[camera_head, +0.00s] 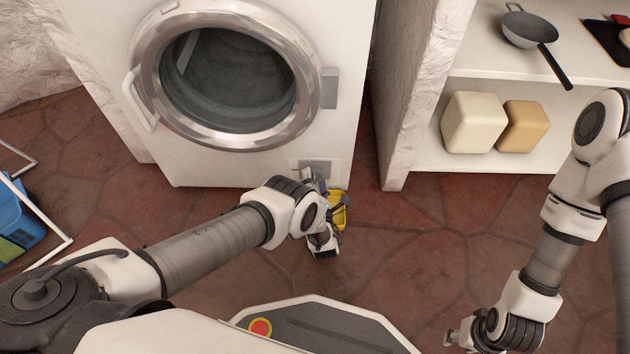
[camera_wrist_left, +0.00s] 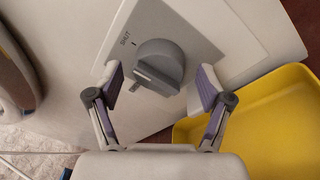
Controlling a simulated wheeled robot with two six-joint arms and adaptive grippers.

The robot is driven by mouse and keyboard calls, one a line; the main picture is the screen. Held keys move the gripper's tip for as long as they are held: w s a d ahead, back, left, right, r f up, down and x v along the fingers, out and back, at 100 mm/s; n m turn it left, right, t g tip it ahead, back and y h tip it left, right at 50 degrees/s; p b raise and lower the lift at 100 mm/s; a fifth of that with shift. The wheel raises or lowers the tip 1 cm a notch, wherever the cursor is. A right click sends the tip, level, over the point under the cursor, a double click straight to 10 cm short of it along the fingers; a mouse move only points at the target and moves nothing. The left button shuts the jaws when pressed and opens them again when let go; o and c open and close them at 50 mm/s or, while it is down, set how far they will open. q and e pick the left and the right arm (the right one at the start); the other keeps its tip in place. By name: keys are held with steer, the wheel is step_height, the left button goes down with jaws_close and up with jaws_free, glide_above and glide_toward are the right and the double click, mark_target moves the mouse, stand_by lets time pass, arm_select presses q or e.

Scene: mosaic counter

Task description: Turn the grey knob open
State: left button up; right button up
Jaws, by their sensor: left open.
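The grey knob (camera_wrist_left: 160,62) sits on a light grey plate (camera_wrist_left: 185,30) marked SHUT on the washing machine's lower front. My left gripper (camera_wrist_left: 157,82) is open, with one finger on each side of the knob and visible gaps between. In the head view the left gripper (camera_head: 322,184) is low at the machine's front, beside the plate (camera_head: 313,165), and the knob is mostly hidden. My right gripper (camera_head: 462,338) is low at the bottom right, too small to read.
A yellow tray (camera_wrist_left: 275,115) lies below the knob, close to the left gripper; it also shows in the head view (camera_head: 338,212). The round washer door (camera_head: 225,75) is above. A shelf (camera_head: 420,172) with a pan and blocks stands right. Open tiled floor lies between.

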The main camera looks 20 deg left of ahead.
arm_select(q)
steer(key=c, duration=1.2)
steer(key=shift+o, duration=0.2)
steer(key=shift+n, duration=0.4)
steer(key=n, duration=0.3)
steer(key=shift+r+n+g, duration=0.1)
steer(key=shift+n+g, duration=0.2)
steer(key=n+h, duration=0.1)
steer(key=n, duration=0.3)
steer(key=shift+r, duration=0.1)
steer(key=n+h+p, duration=0.1)
steer(key=n, duration=0.3)
steer(key=n+p, duration=0.1)
steer(key=n, duration=0.2)
steer(key=shift+n+h, duration=0.4)
